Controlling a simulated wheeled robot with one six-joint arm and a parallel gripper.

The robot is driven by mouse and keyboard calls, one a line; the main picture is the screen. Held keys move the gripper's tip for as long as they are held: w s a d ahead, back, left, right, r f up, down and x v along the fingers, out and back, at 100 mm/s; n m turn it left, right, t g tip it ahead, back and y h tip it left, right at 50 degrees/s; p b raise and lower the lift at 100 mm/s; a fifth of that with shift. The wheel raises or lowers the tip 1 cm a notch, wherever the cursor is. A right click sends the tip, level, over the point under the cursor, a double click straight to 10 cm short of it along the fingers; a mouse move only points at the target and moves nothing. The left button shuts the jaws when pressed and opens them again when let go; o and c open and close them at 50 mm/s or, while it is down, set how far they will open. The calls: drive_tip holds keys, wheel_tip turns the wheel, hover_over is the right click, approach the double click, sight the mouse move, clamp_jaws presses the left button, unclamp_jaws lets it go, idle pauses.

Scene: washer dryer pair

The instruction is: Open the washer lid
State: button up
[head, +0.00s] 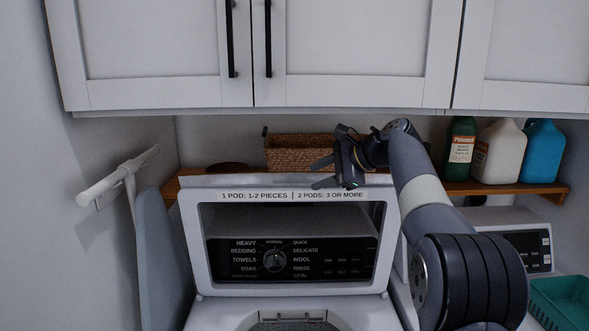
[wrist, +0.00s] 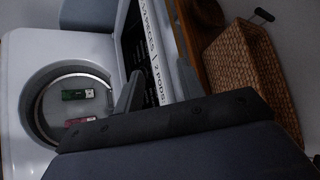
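The washer (head: 262,318) is white, and its lid (head: 390,235) stands raised, with the dark control panel (head: 290,259) showing through its opening. A label about pods (head: 292,195) runs along the lid's top edge. In the wrist view the round drum opening (wrist: 40,118) is uncovered, with a small green item and a reddish item inside. My gripper (head: 318,174) is at the lid's top edge, right of its middle, fingers apart and pointing left. Nothing shows between them. Whether a finger touches the lid I cannot tell. A finger also shows in the wrist view (wrist: 130,95).
A wooden shelf (head: 512,189) behind holds a wicker basket (head: 292,153) near my gripper and several bottles (head: 497,152) at right. White cabinets (head: 350,45) hang above. An ironing board (head: 163,250) stands at left. The dryer (head: 497,218) with a green basket (head: 562,300) is at right.

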sight(292, 175)
drive_tip(key=w+a, duration=0.1)
drive_tip(key=a, duration=0.1)
drive_tip(key=w+a+p, duration=0.1)
drive_tip(key=w+a, duration=0.1)
drive_tip(key=shift+w+a+f, duration=0.1)
drive_tip(key=shift+w+a, duration=0.05)
drive_tip(key=shift+a, duration=0.2)
drive_tip(key=shift+x, duration=1.05)
drive_tip(key=shift+d, duration=0.1)
drive_tip(key=shift+c, duration=0.6)
clamp_jaws()
